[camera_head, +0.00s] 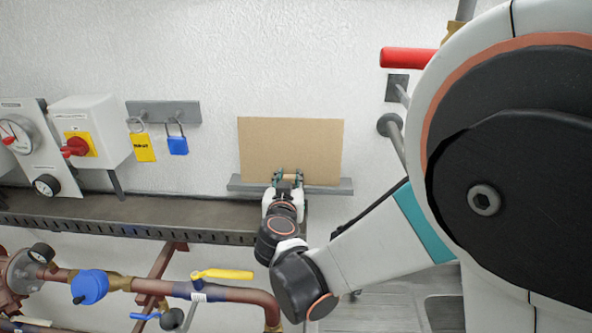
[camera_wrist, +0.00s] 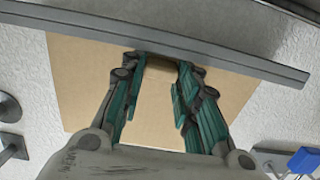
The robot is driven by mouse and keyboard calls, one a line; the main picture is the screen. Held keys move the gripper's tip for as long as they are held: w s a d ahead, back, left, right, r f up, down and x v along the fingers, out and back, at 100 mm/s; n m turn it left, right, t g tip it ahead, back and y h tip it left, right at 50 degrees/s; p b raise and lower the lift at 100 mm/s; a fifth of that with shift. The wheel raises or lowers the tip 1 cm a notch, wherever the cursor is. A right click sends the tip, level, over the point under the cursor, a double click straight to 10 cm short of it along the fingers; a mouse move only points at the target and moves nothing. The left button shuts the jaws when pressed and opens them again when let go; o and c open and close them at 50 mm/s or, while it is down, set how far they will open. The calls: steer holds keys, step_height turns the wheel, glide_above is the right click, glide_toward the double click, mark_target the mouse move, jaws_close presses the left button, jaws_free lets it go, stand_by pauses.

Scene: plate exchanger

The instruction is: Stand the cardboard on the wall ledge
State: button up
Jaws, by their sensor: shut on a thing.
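The cardboard (camera_head: 290,138) is a flat tan rectangle, held upright close to the white wall. It also shows in the wrist view (camera_wrist: 85,85), upside down. The grey wall ledge (camera_head: 240,185) runs along the cardboard's lower edge, and in the wrist view the ledge (camera_wrist: 240,62) crosses in front of that edge. I cannot tell whether the edge rests on it. My gripper (camera_head: 288,175) is at the cardboard's lower middle, its teal fingers (camera_wrist: 161,75) shut on a small tan block on the cardboard's face. The fingers partly hide this block.
A grey rail (camera_head: 165,112) with a yellow tag and a blue padlock hangs left of the cardboard. A white switch box (camera_head: 95,130) is further left. Pipes with a red handle (camera_head: 405,58) stand to the right. A dark shelf (camera_head: 150,210) and valve piping lie below.

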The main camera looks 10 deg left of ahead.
stand_by(0.3)
steer(key=o, duration=1.2)
steer(key=shift+f, duration=0.1)
steer(key=shift+c, duration=0.2)
